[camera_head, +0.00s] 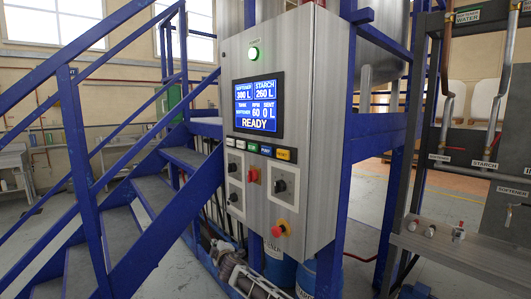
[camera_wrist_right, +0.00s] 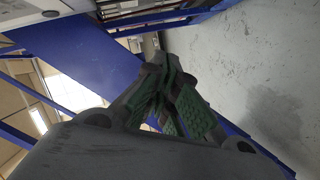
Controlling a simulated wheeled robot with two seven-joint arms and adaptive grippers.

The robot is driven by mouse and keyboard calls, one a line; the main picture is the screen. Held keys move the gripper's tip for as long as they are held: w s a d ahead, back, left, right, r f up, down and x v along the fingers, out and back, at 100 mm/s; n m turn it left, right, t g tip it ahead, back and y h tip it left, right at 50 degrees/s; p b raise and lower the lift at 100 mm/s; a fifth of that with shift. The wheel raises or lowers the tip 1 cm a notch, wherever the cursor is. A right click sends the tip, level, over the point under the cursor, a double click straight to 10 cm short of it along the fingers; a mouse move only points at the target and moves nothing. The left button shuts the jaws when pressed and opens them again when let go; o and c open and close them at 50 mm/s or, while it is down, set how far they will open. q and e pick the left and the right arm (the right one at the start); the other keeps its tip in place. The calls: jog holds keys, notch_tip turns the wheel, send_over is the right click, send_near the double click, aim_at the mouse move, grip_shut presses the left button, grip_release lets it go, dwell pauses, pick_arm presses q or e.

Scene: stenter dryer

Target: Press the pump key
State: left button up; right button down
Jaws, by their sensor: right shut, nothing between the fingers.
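The grey control cabinet (camera_head: 315,130) stands upright in the middle of the head view. Its blue screen (camera_head: 258,107) reads READY. A row of small keys runs under the screen: pale ones at left, then a green key (camera_head: 252,147), a dark key (camera_head: 266,150) and a yellow key (camera_head: 284,154). The key labels are too small to read, so I cannot tell which is the pump key. My right gripper (camera_wrist_right: 163,68) shows in the right wrist view with its green-padded fingers together and empty. The keys cannot be made out there. My left gripper is not in view.
Below the keys are a red switch (camera_head: 253,176), black knobs (camera_head: 280,186) and a red stop button (camera_head: 280,229). A blue-railed staircase (camera_head: 75,150) stands at left, close to the cabinet. A steel bench (camera_head: 470,250) with pipes stands at right.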

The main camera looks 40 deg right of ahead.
aim_at(267, 150)
jog(key=s+a+r+n+t+h, duration=0.1)
jog(key=s+r+t+h, duration=0.1)
jog(key=r, duration=1.2)
jog(key=s+a+r+n+t+h, duration=0.1)
jog(key=a+r+n+t+h, duration=0.15)
jog(key=r, duration=1.05)
jog(key=s+d+r+m+g+h, duration=0.1)
jog(key=s+r+m+g+h, duration=0.3)
jog(key=s+r+h, duration=0.7)
jog(key=shift+s+d+r+m, duration=0.25)
jog(key=shift+s+r+m, duration=0.2)
jog(key=shift+s+r, duration=1.85)
jog(key=shift+s+d+f, duration=0.2)
jog(key=shift+f, duration=0.1)
jog(key=d, duration=0.8)
jog(key=shift+w+d, duration=0.2)
jog(key=shift+w, duration=0.1)
